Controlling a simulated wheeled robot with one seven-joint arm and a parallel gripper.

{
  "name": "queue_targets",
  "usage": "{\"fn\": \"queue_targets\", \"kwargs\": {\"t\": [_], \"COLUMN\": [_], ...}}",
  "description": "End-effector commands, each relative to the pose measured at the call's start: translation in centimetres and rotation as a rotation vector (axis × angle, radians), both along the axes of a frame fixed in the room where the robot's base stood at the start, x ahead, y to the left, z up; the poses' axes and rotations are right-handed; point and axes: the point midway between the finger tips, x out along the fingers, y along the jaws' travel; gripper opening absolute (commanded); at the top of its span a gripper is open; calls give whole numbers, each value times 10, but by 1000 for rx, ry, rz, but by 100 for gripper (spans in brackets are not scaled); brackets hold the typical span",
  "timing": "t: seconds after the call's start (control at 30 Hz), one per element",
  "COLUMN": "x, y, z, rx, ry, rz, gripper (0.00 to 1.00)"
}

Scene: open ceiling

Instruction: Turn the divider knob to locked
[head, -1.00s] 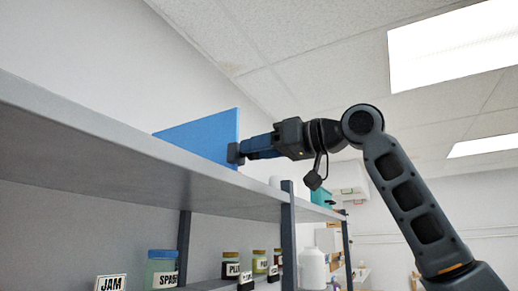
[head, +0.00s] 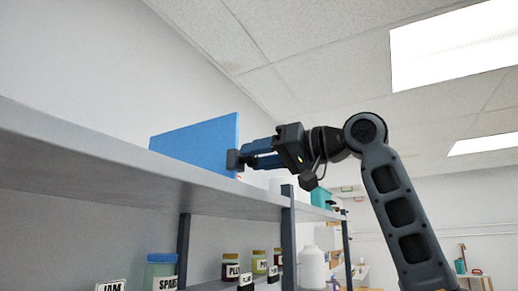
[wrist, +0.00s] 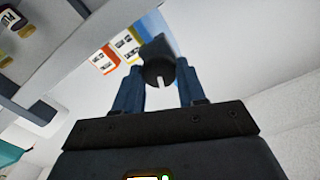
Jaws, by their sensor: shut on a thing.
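The blue divider (head: 197,138) stands upright on the top shelf in the head view. Its dark knob (head: 232,159) is at the divider's front edge, with my gripper (head: 241,160) at it. In the wrist view the round dark knob (wrist: 160,66) with a white pointer mark lies between the two blue fingers of my gripper (wrist: 160,82), which are shut on it. The pointer mark faces down the picture, toward the gripper's palm.
The top shelf's (head: 80,145) long front edge runs below the divider. A white container (head: 283,184) and a teal bin (head: 324,198) stand on it to the right. Labelled jars (head: 231,266) and a white bottle (head: 313,268) are on the lower shelf. Space above the divider is free.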

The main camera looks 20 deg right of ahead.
Motion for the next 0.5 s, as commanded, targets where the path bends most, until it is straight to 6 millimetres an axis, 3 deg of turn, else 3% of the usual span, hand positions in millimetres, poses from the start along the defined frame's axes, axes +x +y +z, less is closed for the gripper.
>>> {"fn": "queue_targets", "kwargs": {"t": [0.5], "x": [1], "y": [-1], "z": [3], "rx": [399], "ry": [293], "rz": [1], "gripper": [10]}}
